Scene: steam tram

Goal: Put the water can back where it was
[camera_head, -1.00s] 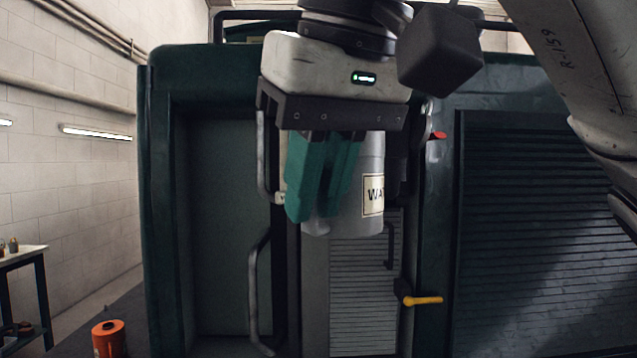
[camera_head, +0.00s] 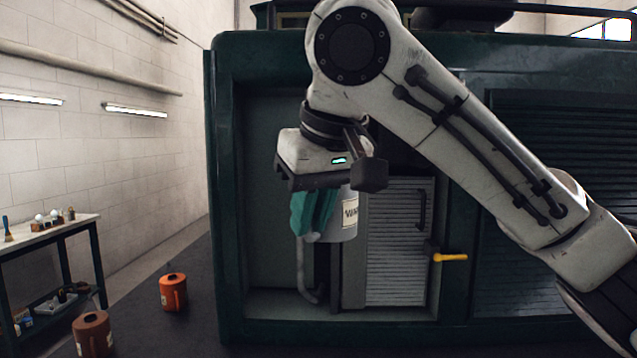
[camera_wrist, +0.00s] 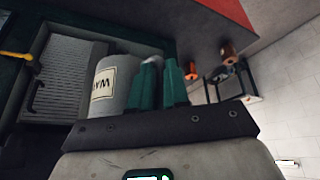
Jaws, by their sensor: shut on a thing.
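The water can is a grey cylinder (camera_head: 346,222) with a cream label bearing partly hidden dark letters. My gripper (camera_head: 312,232), with teal fingers, is shut on it and holds it up in front of the green tram's open recess. In the wrist view the can (camera_wrist: 115,84) stands beside my gripper's teal fingers (camera_wrist: 160,82), which hide part of it. The can's far side and the exact grip point are hidden. No empty spot that is clearly the can's own shows.
A workbench (camera_head: 45,232) with small items stands by the white wall.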

